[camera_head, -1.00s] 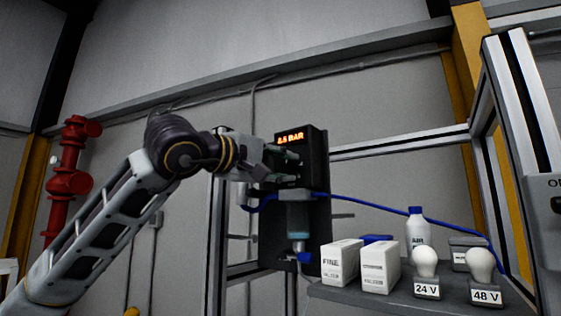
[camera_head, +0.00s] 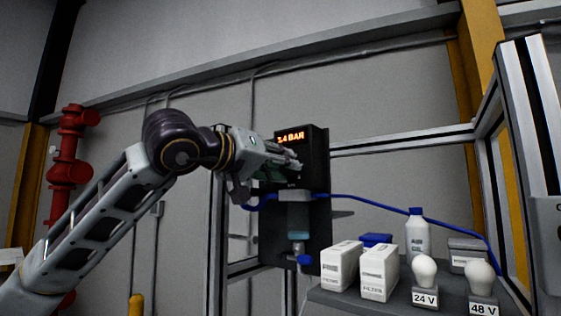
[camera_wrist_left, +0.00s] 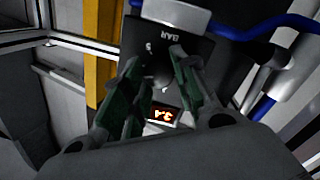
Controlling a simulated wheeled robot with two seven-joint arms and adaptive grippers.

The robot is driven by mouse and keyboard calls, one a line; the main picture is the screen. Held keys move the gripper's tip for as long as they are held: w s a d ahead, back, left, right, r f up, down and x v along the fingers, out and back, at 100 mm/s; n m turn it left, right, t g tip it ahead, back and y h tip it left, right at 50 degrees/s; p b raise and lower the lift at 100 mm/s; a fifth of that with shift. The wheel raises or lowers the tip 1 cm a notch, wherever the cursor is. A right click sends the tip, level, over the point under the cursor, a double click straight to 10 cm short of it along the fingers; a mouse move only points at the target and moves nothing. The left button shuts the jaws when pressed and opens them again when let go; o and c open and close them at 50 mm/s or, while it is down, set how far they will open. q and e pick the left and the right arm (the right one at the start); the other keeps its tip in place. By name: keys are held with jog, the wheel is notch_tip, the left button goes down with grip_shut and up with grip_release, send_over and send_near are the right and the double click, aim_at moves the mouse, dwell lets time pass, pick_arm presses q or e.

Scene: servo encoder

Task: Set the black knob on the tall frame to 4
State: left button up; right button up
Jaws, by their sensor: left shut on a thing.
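A black panel with an orange lit display (camera_head: 290,137) is mounted on the tall frame. The display appears to read 3.4 BAR; it also shows upside down in the wrist view (camera_wrist_left: 163,115). My left gripper (camera_head: 292,164) is at the panel just below the display. In the wrist view its two green-padded fingers (camera_wrist_left: 157,70) are shut on the black knob (camera_wrist_left: 159,76), one on each side. The knob is mostly hidden in the head view. My right gripper is not in view.
Below the panel hangs a grey and blue filter unit (camera_head: 298,215) with a blue hose (camera_head: 345,196). A shelf at the lower right holds white filter boxes (camera_head: 379,272), an air oil bottle (camera_head: 417,236) and two bulbs labelled 24 V (camera_head: 424,270) and 48 V (camera_head: 480,275).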

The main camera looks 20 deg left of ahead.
pick_arm(q)
jog(key=shift+d+f+m, duration=0.1)
jog(key=shift+f+m, duration=0.05)
jog(key=shift+m, duration=0.85)
jog(key=o, duration=1)
jog(key=shift+s, duration=0.15)
jog(key=v, duration=1.1)
jog(key=shift+s+a+r, duration=0.25)
jog(key=shift+s, duration=0.1)
